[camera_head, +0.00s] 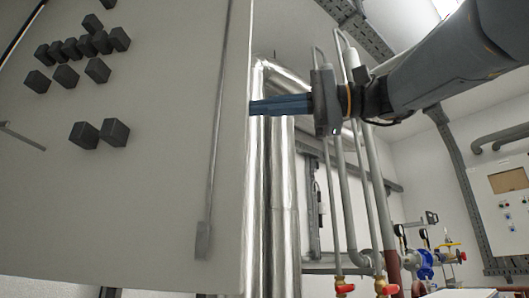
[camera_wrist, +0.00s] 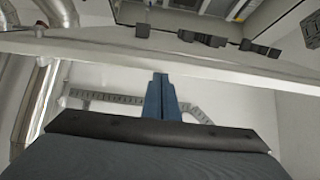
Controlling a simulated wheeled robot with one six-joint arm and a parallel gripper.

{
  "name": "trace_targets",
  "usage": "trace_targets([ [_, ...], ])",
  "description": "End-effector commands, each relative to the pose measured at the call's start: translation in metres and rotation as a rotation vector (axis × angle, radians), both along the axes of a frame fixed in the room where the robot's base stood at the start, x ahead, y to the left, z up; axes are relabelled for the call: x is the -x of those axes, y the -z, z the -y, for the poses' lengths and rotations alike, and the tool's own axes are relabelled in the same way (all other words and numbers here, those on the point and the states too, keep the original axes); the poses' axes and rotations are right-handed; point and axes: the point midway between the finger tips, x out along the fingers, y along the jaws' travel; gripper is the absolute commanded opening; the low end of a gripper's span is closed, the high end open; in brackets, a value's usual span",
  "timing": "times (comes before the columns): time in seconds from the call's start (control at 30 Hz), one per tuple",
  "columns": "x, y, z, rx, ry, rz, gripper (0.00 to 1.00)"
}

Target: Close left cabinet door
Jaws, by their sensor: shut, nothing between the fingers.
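A large pale cabinet door (camera_head: 150,190) fills the left of the head view, with several dark square knobs on its face and a long vertical rod near its right edge. My gripper (camera_head: 252,106) is shut and empty. Its blue fingers point left, with their tips at the door's right edge; I cannot tell if they touch. In the wrist view the shut fingers (camera_wrist: 161,78) point up towards a pale horizontal edge (camera_wrist: 160,60), which looks like the door's edge. Dark blocks and what looks like the cabinet's inside show beyond it.
Shiny metal pipes (camera_head: 278,200) stand behind the door's right edge. Thinner grey pipes with red valve handles (camera_head: 388,289) are right of them. A blue valve (camera_head: 425,264) and a wall panel (camera_head: 508,205) are at the far right. The wall between them looks clear.

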Motion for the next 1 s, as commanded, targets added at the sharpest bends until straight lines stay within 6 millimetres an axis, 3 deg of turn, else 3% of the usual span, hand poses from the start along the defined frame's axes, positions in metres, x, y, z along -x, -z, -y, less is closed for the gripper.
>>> trace_targets([
  [1.0,0.131,0.005,-0.029,0.008,0.002,0.003,0.00],
])
